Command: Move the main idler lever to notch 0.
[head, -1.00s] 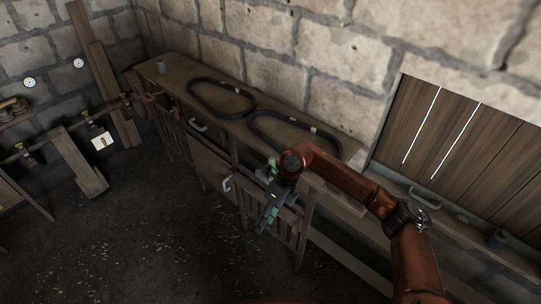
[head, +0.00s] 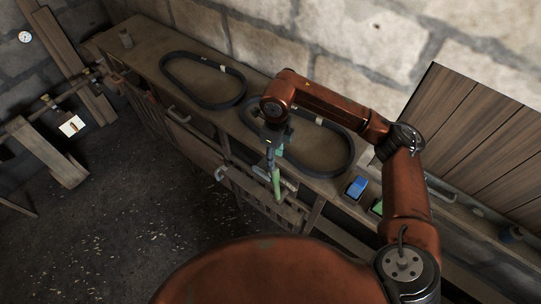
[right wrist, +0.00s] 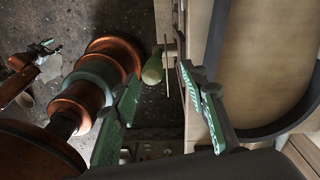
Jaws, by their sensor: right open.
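A pale green handle (right wrist: 152,68), which looks like a lever grip, shows in the right wrist view beside the bench edge. I cannot be sure it is the main idler lever, and no notch marks are readable. My right gripper (right wrist: 158,76) is open, and the handle appears between its green-padded fingers; I cannot tell whether they touch it. In the head view the right gripper (head: 274,174) points down at the bench front. My left gripper (right wrist: 46,54) appears small at the left of the right wrist view; its jaw opening is unclear.
Two black belt loops (head: 205,81) (head: 296,137) lie on the wooden bench (head: 148,52). A blue block (head: 357,187) sits at its right end. The floor left of the bench is open.

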